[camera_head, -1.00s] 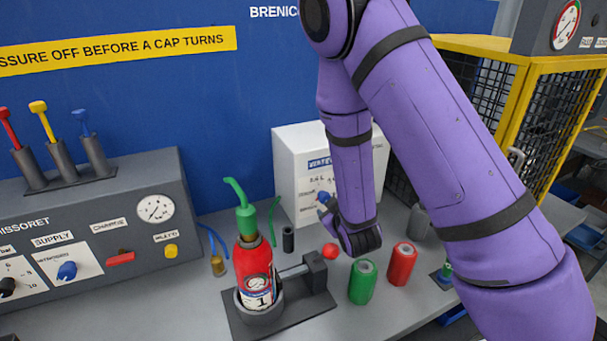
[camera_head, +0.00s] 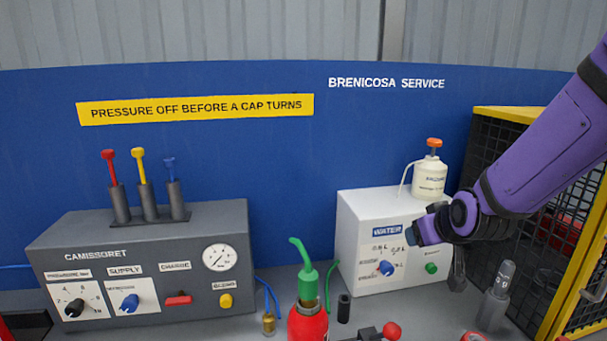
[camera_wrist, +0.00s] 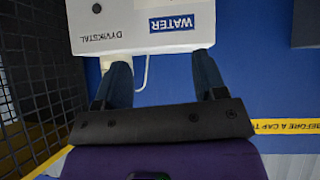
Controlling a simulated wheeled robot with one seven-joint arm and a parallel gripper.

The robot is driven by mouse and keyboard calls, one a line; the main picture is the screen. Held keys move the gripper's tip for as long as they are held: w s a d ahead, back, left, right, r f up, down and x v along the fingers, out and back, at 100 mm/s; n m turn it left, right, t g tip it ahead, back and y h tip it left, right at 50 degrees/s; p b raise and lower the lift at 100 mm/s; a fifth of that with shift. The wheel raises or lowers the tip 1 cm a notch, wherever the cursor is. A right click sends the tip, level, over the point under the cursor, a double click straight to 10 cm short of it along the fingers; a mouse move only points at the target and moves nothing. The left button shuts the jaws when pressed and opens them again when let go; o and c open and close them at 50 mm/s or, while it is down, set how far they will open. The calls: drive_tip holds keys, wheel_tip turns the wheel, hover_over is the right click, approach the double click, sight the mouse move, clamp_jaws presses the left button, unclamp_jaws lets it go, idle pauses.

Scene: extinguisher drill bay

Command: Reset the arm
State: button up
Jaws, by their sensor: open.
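My purple arm (camera_head: 560,140) reaches in from the right edge in the head view. My gripper (camera_head: 418,232) is in front of the right part of the white WATER box (camera_head: 355,225), with dark blue fingers. In the wrist view my gripper (camera_wrist: 162,72) is open, its two fingers spread apart with nothing between them. The WATER box (camera_wrist: 110,28) shows there upside down beyond the fingertips. I cannot tell whether a finger touches it.
The grey CAMISSORET panel (camera_head: 70,245) with levers stands at left. A red extinguisher (camera_head: 308,325) stands at the lower middle, a cream bottle (camera_head: 430,180) on the WATER box. A yellow-framed mesh cage (camera_head: 510,115) is at right, beside a clear grey bottle (camera_head: 496,300).

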drive_tip(key=s+d+r+g, duration=0.1)
drive_tip(key=s+r, duration=0.3)
drive_tip(key=s, duration=0.4)
drive_tip(key=s+d+r+m+g, duration=0.1)
drive_tip(key=s+d+r+g, duration=0.1)
drive_tip(key=s+r, duration=0.3)
drive_tip(key=s+d+r+m+g, duration=0.1)
drive_tip(key=s+r, duration=0.4)
drive_tip(key=s, duration=0.6)
drive_tip(key=shift+s+d+h, duration=0.25)
drive_tip(key=shift+s+h, duration=0.05)
drive_tip(key=shift+s, duration=0.1)
